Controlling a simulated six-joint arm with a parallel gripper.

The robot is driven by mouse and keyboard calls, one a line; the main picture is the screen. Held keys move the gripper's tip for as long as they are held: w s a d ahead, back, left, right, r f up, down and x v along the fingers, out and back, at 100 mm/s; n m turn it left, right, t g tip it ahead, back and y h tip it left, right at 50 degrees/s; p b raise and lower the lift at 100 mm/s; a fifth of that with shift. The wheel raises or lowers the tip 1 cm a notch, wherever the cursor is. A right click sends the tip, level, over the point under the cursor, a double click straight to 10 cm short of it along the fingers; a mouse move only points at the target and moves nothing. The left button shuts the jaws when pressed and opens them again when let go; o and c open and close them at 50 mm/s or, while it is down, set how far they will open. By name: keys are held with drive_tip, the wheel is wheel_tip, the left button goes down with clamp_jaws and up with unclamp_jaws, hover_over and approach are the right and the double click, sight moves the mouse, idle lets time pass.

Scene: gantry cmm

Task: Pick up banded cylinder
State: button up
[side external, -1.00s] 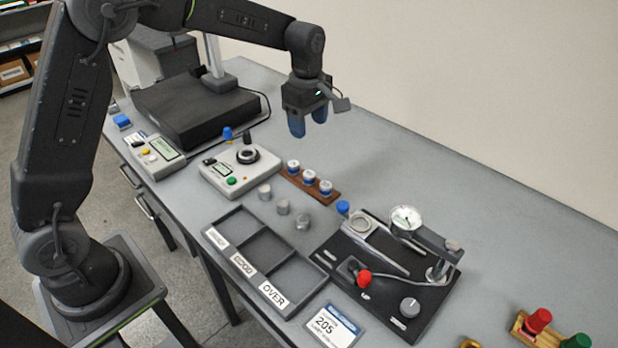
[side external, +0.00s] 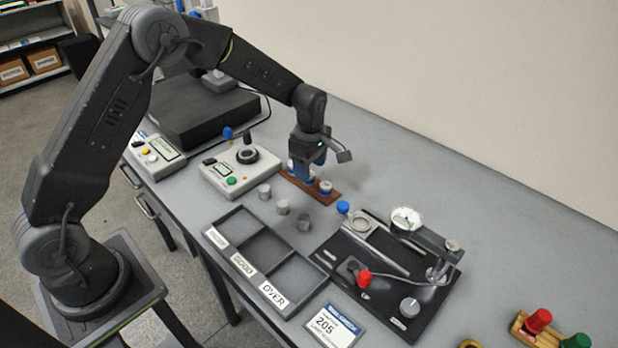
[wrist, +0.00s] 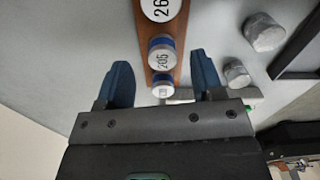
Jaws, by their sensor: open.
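Several white-topped cylinders with blue bands stand in a row on a brown wooden rack (side external: 333,197). The nearest banded cylinder (side external: 326,187) is clear of my gripper in the side view; the others are partly hidden. In the wrist view, the banded cylinder marked 206 (wrist: 162,53) lies between my blue fingers, with a larger-looking one (wrist: 162,7) beyond it and a small one (wrist: 162,91) close to the gripper body. My gripper (side external: 307,166) is open and points down over the rack. I cannot tell whether its fingers touch a cylinder.
Plain grey cylinders (side external: 283,207) stand left of the rack. A divided sorting tray (side external: 231,219) lies in front, beside a black gauge fixture (side external: 405,322) with a dial (side external: 406,219). A control box (side external: 238,172) is left of the rack. The table behind the rack is clear.

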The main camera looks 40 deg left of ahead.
wheel_tip(320, 180, down, 3)
drive_tip(key=shift+s+f, duration=0.1)
drive_tip(key=c, duration=1.1)
